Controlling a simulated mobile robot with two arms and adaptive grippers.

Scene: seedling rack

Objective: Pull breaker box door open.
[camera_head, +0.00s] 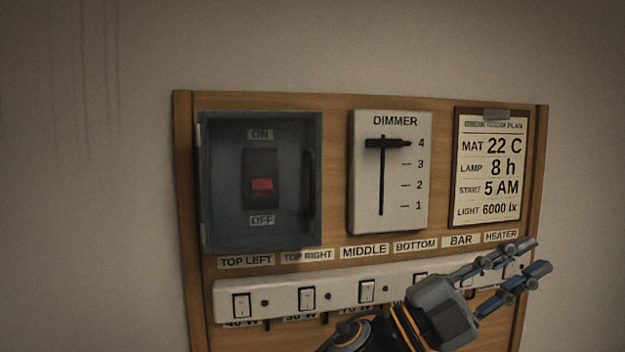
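The breaker box (203,190) is on the left of the wooden panel. Its dark, see-through door (285,222) is closed, with hinges at the left edge and a dark upright handle (309,183) near the right edge. Through the door a switch with a red part (262,187) shows between ON and OFF labels. My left gripper (533,256) is at the lower right of the panel, in front of the switch strip's right end, well away from the handle. Its two fingers point up and right, apart, with nothing seen between them. My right gripper is not in view.
A white dimmer plate (418,195) with a black slider near 4 is right of the box. A plan card (488,175) hangs further right. Below, a white switch strip (285,290) carries several rockers; my arm hides part of it. The space before the door looks clear.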

